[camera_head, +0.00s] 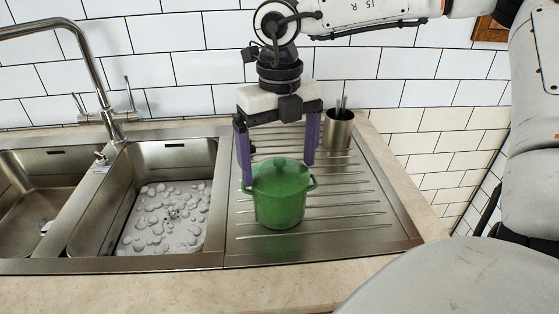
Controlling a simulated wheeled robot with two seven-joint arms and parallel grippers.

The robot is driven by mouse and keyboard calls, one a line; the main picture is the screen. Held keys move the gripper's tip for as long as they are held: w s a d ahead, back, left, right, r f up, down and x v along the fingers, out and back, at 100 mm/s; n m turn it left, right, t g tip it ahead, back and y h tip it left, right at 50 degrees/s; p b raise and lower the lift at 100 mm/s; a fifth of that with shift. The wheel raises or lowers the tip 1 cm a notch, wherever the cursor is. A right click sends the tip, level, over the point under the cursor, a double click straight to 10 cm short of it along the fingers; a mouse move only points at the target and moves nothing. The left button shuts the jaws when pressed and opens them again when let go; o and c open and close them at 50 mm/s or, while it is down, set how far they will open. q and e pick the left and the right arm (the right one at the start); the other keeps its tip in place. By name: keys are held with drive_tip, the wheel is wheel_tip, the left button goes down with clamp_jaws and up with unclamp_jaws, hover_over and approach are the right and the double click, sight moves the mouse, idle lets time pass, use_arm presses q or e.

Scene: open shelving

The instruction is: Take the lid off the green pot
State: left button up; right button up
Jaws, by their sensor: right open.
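A green pot (279,208) stands upright on the ribbed steel drainboard, right of the sink. Its green lid (280,174) sits on top with a round knob (279,162) in the middle. My right gripper (277,172) points down from above with its purple fingers wide apart. The left finger comes down by the pot's left handle; whether it touches cannot be told. The right finger is behind and above the pot's right side. Nothing is held between the fingers. My left gripper is not in view.
A steel cup (339,129) with utensils stands behind the pot to the right. Two sink basins (160,152) with a tall faucet (95,85) lie to the left. A tiled wall (190,68) closes off the back. The drainboard (375,215) is clear right of the pot.

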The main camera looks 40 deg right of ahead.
drive_tip(key=shift+c, duration=0.3)
drive_tip(key=shift+s, duration=0.1)
drive_tip(key=c, duration=1.4)
drive_tip(key=shift+c, duration=0.4)
